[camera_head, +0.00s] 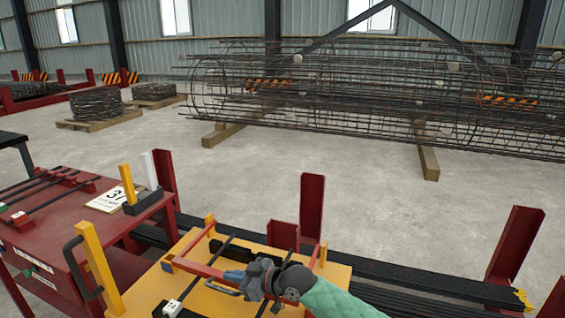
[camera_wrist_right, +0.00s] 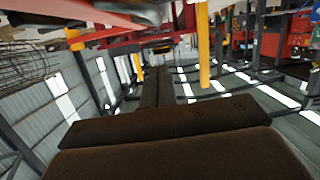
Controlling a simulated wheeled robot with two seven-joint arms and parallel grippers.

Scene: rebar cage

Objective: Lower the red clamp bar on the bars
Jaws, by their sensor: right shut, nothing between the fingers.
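The red clamp bar (camera_head: 198,268) is part of a red frame over the yellow table (camera_head: 145,293) in the head view. In the right wrist view, red bars (camera_wrist_right: 120,37) cross the top, beyond the dark fingers. My left gripper is not in view.
Yellow posts (camera_head: 100,268) stand at the table's corners. Red uprights (camera_head: 312,205) and black bar bundles (camera_head: 430,278) lie beyond and right. A large rebar cage (camera_head: 350,95) rests behind open floor.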

